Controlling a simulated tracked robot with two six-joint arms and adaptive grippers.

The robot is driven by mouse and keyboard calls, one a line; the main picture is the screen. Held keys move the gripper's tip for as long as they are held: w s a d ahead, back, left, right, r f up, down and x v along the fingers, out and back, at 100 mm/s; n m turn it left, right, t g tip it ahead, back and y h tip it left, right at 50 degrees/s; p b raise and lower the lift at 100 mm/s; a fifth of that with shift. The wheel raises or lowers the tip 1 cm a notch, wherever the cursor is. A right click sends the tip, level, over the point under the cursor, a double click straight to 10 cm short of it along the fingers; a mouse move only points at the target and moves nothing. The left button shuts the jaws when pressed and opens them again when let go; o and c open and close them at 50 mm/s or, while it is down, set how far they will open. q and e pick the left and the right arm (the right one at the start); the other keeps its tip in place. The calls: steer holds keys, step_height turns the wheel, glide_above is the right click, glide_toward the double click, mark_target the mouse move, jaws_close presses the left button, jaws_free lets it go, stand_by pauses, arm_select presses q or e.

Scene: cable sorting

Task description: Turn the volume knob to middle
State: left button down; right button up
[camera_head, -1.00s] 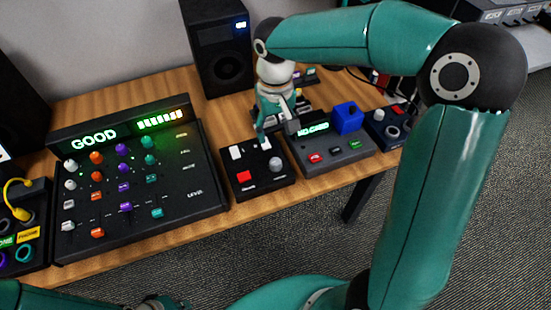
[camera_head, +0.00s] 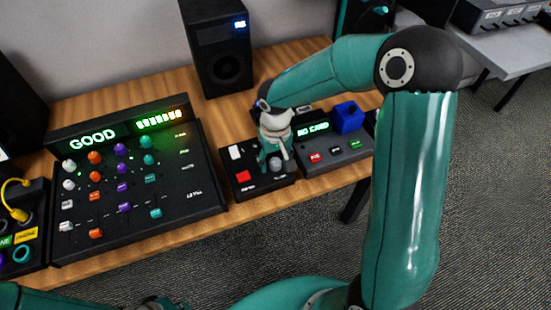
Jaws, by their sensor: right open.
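A small black control box (camera_head: 234,183) lies on the wooden table, with a white switch (camera_head: 236,152), a red button (camera_head: 243,176) and a round grey knob (camera_head: 276,164). The box's labels are too small to read. My right gripper (camera_head: 273,160) is open and points down over the box's right half, its fingers at the grey knob and partly hiding it. I cannot tell whether they touch the knob.
A large mixer panel (camera_head: 190,195) with coloured knobs and a lit "GOOD" display stands left of the box. To the right is a grey "NO CARD" unit (camera_head: 335,158) with a blue cube (camera_head: 348,117). A black speaker (camera_head: 218,55) stands behind.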

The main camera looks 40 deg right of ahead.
jaws_close()
steer(key=m+b, duration=0.2)
steer(key=b, duration=0.1)
steer(key=shift+f+m, duration=0.2)
steer(key=shift+m, duration=0.2)
steer(key=m+b, duration=0.3)
steer(key=m, duration=0.1)
steer(key=m+b, duration=0.2)
steer(key=m, duration=0.4)
steer(key=shift+r+b, duration=0.1)
steer(key=shift+b, duration=0.3)
steer(key=m+b, duration=0.1)
steer(key=m, duration=0.3)
steer(key=shift+r+m, duration=0.15)
steer(key=shift+m, duration=0.25)
steer(key=shift+b, duration=0.3)
